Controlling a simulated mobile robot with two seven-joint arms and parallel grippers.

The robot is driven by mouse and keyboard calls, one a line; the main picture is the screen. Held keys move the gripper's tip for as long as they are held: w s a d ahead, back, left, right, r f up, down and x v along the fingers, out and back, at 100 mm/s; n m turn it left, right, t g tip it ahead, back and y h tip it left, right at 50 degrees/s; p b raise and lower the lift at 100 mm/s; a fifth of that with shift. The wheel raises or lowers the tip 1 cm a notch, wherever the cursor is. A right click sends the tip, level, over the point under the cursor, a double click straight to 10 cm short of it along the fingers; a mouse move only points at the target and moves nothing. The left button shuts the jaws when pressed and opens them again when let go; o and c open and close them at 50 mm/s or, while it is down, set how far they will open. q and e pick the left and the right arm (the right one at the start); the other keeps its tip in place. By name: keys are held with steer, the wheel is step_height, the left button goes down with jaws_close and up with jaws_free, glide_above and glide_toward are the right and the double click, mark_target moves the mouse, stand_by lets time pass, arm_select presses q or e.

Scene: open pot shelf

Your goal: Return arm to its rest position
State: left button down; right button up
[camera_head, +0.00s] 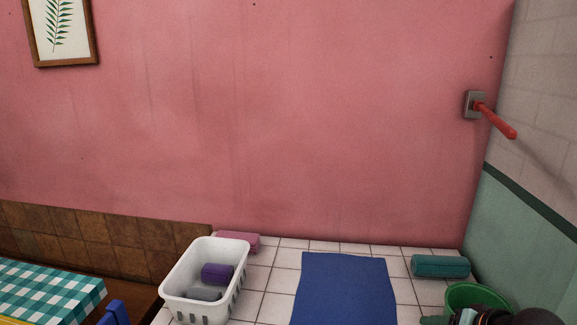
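Neither of my grippers can be made out in the head view. Dark rounded shapes (538,317) are cut off at the bottom right corner; I cannot tell whether they are part of my arm or loose objects. No pot shelf is in view.
A white basket (172,287) holds a purple roll (217,273) and a grey one. A blue mat (345,290) lies on white tiles. A teal roll (440,266) and green bucket (478,293) are at right. A red lever (495,121) sticks out from the pink wall. A checked table (50,290) is left.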

steer(key=s+a+f+n+g, duration=0.25)
steer(key=s+a+f, duration=0.2)
steer(key=s, duration=0.35)
steer(key=s+a+f+n+g, duration=0.1)
steer(key=s+a+f+n, duration=0.3)
steer(key=s, duration=0.4)
steer(key=s+a+f+n+g, duration=0.2)
steer(key=s+a+f, duration=0.2)
steer(key=s+f, duration=0.25)
steer(key=w+a+f+t+y+p, duration=0.1)
steer(key=w+a+f+t+p, duration=0.2)
steer(key=a+f+t+p, duration=0.1)
steer(key=shift+w+a+f+t+p, duration=0.2)
steer(key=shift+f+t+p, duration=0.45)
steer(key=shift+t, duration=0.3)
steer(key=shift+d, duration=0.1)
